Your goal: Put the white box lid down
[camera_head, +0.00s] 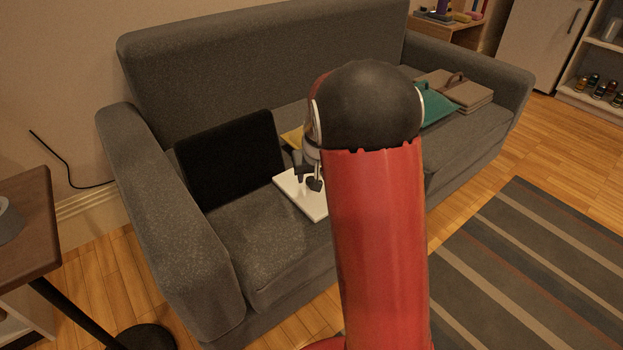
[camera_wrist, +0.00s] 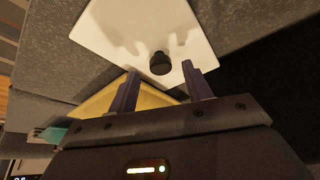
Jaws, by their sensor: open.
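The white box lid (camera_head: 300,191) lies on the grey sofa seat, in front of a black panel. In the wrist view the white lid (camera_wrist: 125,28) shows at the top with a dark round knob (camera_wrist: 160,63) on it. My gripper (camera_head: 310,181) is over the lid in the head view. In the wrist view my gripper (camera_wrist: 160,80) has its two fingers apart, one on each side of the knob, with nothing held between them. My red arm hides the lid's right part in the head view.
The grey sofa (camera_head: 265,65) has a black panel (camera_head: 232,160) leaning at its left, and a yellow item (camera_head: 292,138) behind the lid. A green item (camera_head: 437,106) and a brown folded item (camera_head: 456,88) lie farther right. The seat's front left is clear.

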